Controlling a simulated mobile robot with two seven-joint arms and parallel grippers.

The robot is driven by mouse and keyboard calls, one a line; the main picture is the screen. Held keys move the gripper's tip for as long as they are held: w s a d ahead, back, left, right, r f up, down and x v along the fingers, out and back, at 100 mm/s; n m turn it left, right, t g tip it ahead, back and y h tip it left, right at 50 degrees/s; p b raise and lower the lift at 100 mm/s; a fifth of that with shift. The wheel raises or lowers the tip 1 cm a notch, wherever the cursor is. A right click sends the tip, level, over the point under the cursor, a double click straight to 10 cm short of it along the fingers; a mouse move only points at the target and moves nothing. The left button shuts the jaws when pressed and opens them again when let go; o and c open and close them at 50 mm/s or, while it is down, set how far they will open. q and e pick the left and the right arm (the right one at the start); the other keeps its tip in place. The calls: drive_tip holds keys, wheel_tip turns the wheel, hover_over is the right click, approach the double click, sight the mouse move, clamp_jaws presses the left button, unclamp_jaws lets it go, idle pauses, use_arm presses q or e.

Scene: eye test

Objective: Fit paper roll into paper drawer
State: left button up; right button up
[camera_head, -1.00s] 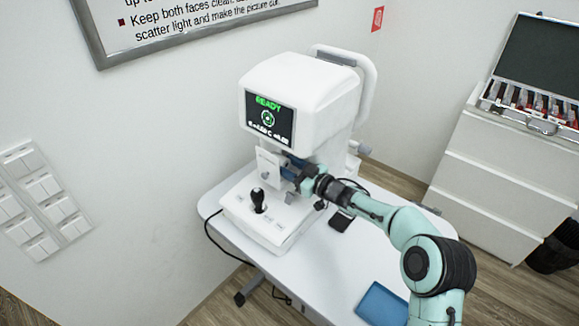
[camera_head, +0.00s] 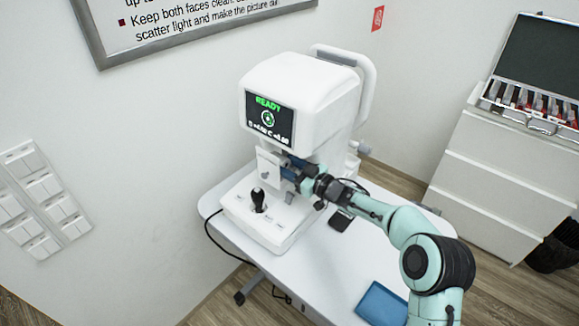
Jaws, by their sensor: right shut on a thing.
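A white eye-test machine (camera_head: 298,85) stands on a white table, its screen (camera_head: 268,118) lit with green and white marks. A small white panel (camera_head: 268,165), which may be the paper drawer, stands out from the machine's front below the screen. My right gripper (camera_head: 291,170) is at the machine's front, just right of this panel. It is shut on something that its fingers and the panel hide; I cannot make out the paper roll. My left gripper is not in view.
A black joystick (camera_head: 258,200) rises from the machine's base. A blue tray (camera_head: 381,304) lies at the table's (camera_head: 322,262) front edge. A dark flat object (camera_head: 341,220) lies under my arm. A white drawer cabinet (camera_head: 497,170) with an open lens case (camera_head: 535,75) stands at right.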

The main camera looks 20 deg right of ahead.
drive_tip(key=shift+f, duration=0.3)
drive_tip(key=o, duration=0.9)
drive_tip(key=shift+c, duration=0.2)
drive_tip(key=shift+s+f, duration=0.1)
drive_tip(key=b+v, duration=0.1)
drive_tip(key=v, duration=1.2)
drive_tip(key=shift+s, duration=0.15)
